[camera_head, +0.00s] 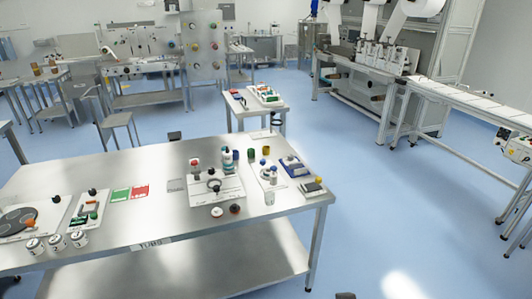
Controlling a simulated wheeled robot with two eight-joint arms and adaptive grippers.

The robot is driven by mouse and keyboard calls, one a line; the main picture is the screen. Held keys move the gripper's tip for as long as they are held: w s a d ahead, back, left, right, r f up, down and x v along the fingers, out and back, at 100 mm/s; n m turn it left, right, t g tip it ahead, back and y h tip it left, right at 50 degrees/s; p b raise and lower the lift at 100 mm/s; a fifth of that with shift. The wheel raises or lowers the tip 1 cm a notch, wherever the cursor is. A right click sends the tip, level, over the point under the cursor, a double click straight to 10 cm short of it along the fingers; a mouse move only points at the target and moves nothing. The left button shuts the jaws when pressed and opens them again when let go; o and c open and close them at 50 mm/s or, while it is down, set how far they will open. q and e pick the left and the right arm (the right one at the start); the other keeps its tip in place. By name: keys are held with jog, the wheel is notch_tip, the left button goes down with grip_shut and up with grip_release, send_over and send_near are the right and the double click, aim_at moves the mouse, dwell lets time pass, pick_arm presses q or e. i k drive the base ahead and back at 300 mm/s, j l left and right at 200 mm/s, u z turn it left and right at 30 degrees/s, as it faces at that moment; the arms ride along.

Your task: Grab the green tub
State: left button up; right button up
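A small dark green cylinder (251,154), which looks like a tub, stands near the back edge of the steel table (165,205), right of the table's middle. A teal-green cylinder (236,155) stands just left of it beside blue-capped containers (226,154). The things are small here, so I cannot tell for sure which one is the green tub. No gripper of mine is recognisable in the head view.
A white board with a dark ring (213,185), a blue tray (294,167) and a clear cup (269,198) share the table's right part. Numbered white jars (57,242) stand front left. Green and red cards (130,193) lie flat. Blue floor (400,215) is open at right.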

aim_at(251, 153)
jog(key=i+l+z, duration=0.2)
jog(key=i, duration=0.35)
jog(key=i+l+z, duration=0.15)
jog(key=i+l, duration=0.2)
jog(key=i, duration=0.15)
jog(key=i+l+z, duration=0.2)
jog(key=i, duration=0.4)
jog(key=k+j, duration=0.05)
